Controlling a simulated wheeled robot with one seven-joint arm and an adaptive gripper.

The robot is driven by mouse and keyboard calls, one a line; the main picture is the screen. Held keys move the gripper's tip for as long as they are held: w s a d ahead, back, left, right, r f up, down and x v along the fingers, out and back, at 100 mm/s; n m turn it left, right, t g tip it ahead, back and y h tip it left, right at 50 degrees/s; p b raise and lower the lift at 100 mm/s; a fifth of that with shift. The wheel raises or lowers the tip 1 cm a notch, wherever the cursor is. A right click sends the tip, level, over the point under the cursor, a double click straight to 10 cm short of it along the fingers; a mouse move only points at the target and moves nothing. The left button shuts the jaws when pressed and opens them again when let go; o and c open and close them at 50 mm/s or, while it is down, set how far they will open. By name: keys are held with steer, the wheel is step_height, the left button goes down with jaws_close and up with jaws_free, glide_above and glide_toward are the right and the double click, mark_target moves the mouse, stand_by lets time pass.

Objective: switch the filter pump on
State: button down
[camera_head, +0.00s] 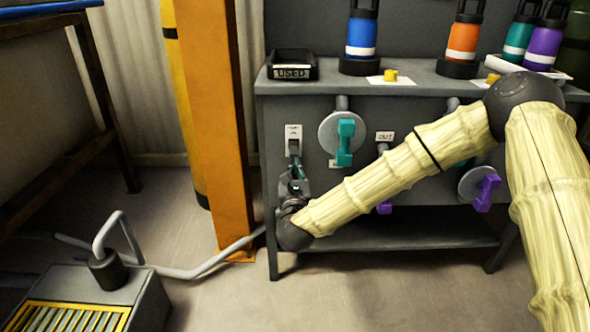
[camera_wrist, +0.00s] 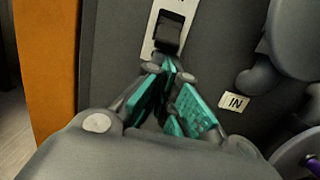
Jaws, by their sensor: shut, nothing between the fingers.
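A black rocker switch on a pale wall plate (camera_head: 293,140) is on the dark front panel of the bench, near its left leg. In the wrist view the black rocker (camera_wrist: 168,33) sticks out from the plate, at the top centre. My gripper (camera_head: 296,165) is just below the switch. In the wrist view its teal-padded fingertips (camera_wrist: 170,72) are together, empty, and point up at the lower end of the plate. I cannot tell whether they touch it. No lettering on the switch is readable.
A teal-handled valve (camera_head: 345,142) stands out right of the switch, with an IN label (camera_wrist: 235,102) near it. An orange post (camera_head: 212,120) rises to the left. A floor box with a yellow grating (camera_head: 70,318) and a grey pipe (camera_head: 190,273) lie lower left. Bottles (camera_head: 362,35) stand on the bench.

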steer(key=shift+s+r+g+p, duration=0.3)
steer(key=shift+g+p, duration=0.4)
steer(key=shift+p, duration=0.9)
